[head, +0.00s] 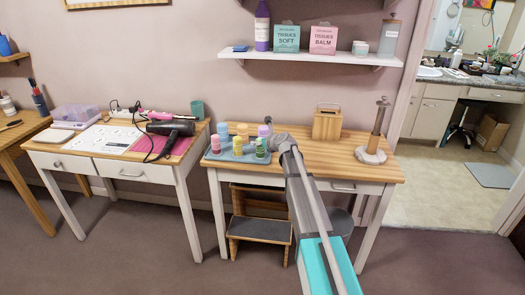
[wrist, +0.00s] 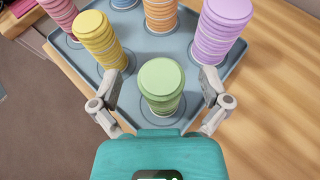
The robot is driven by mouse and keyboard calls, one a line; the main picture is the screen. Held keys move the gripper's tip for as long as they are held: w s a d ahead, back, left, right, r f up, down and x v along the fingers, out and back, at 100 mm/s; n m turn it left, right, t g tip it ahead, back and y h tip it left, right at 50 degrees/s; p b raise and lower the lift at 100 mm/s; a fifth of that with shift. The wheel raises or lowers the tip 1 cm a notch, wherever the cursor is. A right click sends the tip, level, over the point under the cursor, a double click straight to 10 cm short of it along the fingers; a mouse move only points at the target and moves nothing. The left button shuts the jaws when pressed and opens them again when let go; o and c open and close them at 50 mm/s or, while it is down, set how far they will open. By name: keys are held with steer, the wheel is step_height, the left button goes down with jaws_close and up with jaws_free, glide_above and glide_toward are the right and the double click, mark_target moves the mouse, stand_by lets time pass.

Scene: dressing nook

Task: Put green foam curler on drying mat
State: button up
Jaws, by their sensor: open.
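The green foam curler (wrist: 161,85) is ribbed and stands upright on a blue-grey tray (wrist: 222,75) in the wrist view. My gripper (wrist: 161,92) is open, with one finger on each side of the green curler and gaps between; it is not gripped. Yellow (wrist: 99,40), purple (wrist: 219,30), orange and pink curlers stand behind it on the same tray. In the head view the tray (head: 212,155) is at the left of the right-hand wooden table, partly hidden by my arm. I cannot tell which surface is the drying mat; a pink mat (head: 178,147) lies on the left table.
The left table also bears a black hair dryer (head: 170,128), a printed white sheet (head: 106,138) and a clear box. A wooden box (head: 327,122) and a stand with a round base (head: 371,155) are on the right table (head: 315,165). A shelf (head: 310,56) hangs above.

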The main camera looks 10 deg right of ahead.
steer(key=shift+c, duration=0.3)
steer(key=c, duration=1.2)
steer(key=shift+r, duration=0.15)
step_height(320, 180, up, 3)
steer(key=p, duration=0.3)
steer(key=shift+s+d+r+p, duration=1.4)
steer(key=shift+s+r+p, duration=0.25)
steer(key=shift+s, duration=0.25)
steer(key=shift+s+d+r+p, duration=1.35)
steer(key=shift+s+r+p, duration=0.3)
steer(key=shift+s, duration=0.25)
steer(key=shift+s+d+r+p, duration=1.4)
steer(key=shift+s+r+p, duration=0.25)
steer(key=shift+s, duration=0.25)
